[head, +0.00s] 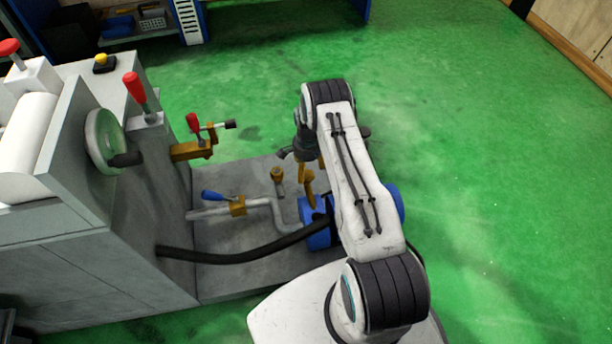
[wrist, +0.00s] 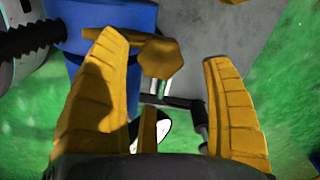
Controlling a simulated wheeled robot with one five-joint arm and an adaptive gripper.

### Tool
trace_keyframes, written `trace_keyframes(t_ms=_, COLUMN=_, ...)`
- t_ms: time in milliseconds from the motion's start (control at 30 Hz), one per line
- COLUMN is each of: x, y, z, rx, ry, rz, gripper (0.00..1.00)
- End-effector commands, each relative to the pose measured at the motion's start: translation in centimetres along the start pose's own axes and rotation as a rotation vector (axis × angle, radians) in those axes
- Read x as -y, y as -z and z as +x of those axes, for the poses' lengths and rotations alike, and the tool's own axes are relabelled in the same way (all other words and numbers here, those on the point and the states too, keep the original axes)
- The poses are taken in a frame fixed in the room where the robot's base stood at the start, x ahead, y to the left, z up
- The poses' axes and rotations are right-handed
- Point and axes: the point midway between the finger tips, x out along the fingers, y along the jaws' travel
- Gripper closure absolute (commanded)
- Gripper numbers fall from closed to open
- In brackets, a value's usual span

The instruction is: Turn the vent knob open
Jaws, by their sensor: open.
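A yellow knob (wrist: 161,59) with a many-sided face, likely the vent knob, shows in the wrist view beside a blue cylinder (wrist: 108,14). My gripper (wrist: 163,48) is open, with one yellow finger on each side of the knob in the picture. The left finger looks close to the knob, and a wider gap shows on the right. I cannot tell whether either finger touches it or how deep it lies. In the head view my gripper (head: 306,178) hangs down above the blue cylinder (head: 319,222); my arm partly hides this area, and the knob cannot be told apart there.
A pipe with a blue-handled valve (head: 220,198) and a black hose (head: 235,257) lead to the cylinder. A yellow-topped fitting (head: 277,175) stands on the grey base plate (head: 225,240). A red-handled clamp (head: 196,140) and the grinder body (head: 90,250) are left. Green floor is clear right.

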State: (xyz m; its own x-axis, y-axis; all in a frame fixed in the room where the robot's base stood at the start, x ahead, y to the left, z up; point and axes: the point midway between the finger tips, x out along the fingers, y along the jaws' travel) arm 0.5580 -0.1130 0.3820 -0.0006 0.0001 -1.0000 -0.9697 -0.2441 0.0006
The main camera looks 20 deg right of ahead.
Motion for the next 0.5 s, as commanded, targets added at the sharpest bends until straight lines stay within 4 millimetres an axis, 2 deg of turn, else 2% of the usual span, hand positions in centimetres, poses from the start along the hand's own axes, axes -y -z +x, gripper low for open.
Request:
trace_keyframes(t_ms=33, x=0.0, y=0.0, z=1.0, rx=0.0, ry=0.0, rz=-0.001, gripper=0.26)
trace_keyframes(t_ms=200, x=0.0, y=0.0, z=3.0, rx=0.0, ry=0.0, rz=-0.002, gripper=0.26)
trace_keyframes(t_ms=500, x=0.0, y=0.0, z=4.7, rx=0.0, ry=0.001, rz=-0.002, gripper=0.26)
